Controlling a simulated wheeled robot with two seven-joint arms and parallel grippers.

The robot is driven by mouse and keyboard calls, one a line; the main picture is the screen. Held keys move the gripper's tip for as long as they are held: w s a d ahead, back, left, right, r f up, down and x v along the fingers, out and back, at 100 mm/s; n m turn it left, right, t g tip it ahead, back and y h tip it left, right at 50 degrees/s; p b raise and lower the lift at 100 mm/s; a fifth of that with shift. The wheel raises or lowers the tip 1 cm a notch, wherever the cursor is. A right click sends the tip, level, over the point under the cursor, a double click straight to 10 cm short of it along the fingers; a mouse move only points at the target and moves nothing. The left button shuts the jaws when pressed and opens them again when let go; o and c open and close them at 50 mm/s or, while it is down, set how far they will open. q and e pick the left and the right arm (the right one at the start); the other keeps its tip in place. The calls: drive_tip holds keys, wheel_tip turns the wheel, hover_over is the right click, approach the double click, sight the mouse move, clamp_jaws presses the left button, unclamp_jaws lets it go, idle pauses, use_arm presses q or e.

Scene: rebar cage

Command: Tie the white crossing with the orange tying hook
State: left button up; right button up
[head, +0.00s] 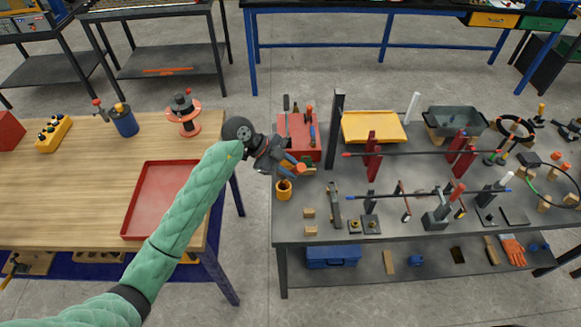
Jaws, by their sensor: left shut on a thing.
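My left gripper (284,166) is at the left end of the dark workbench, just above an orange cup (284,190). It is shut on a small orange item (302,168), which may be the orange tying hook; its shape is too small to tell. A white-tipped piece (504,181) stands at the right of the bench, near the right end of a blue-tipped bar (420,194). I cannot tell for sure which crossing is the white one. My left gripper is well to the left of these bars. My right gripper is not in view.
A red tool tray (291,126) lies just behind the gripper. A dark upright post (336,130) stands to its right. A red-tipped bar (410,154) rests on red stands. A yellow tray (373,126) lies behind. The wooden table (70,190) at left holds a red tray (166,190).

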use_arm(q)
wheel_tip(320, 180, up, 2)
drive_tip(key=shift+r+p, duration=0.2)
drive_tip(key=shift+p, duration=0.4)
wheel_tip(320, 180, up, 2)
drive_tip(key=shift+r, duration=1.05)
